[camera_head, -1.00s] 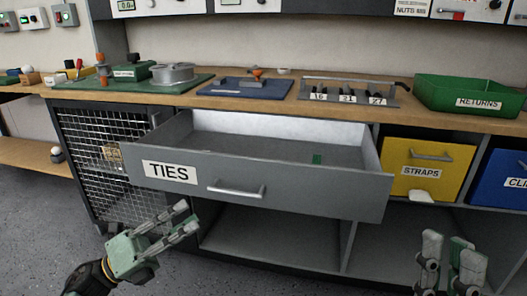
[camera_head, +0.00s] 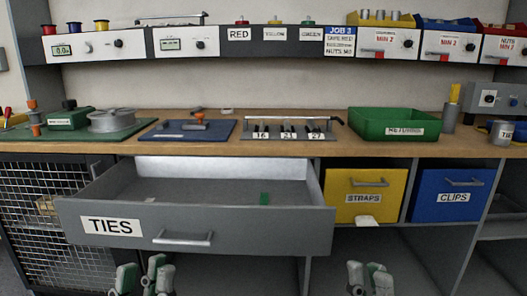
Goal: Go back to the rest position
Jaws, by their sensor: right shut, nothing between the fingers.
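My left gripper (camera_head: 140,272) is at the bottom edge, left of centre, pointing up in front of the drawer. Its fingertips show, with no object visible at them; I cannot tell how far apart they are. My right gripper (camera_head: 368,276) is at the bottom edge, right of centre, in front of the shelf below the yellow bin. It is shut and empty. Both are apart from the furniture in the picture.
The open drawer juts out from under the wooden bench (camera_head: 290,150). A yellow STRAPS bin (camera_head: 345,183) and a blue CLIPS bin (camera_head: 432,206) sit right of it. A green RETURNS tray (camera_head: 375,115), a blue mat (camera_head: 170,133) and a slotted rack (camera_head: 285,135) stand on the bench.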

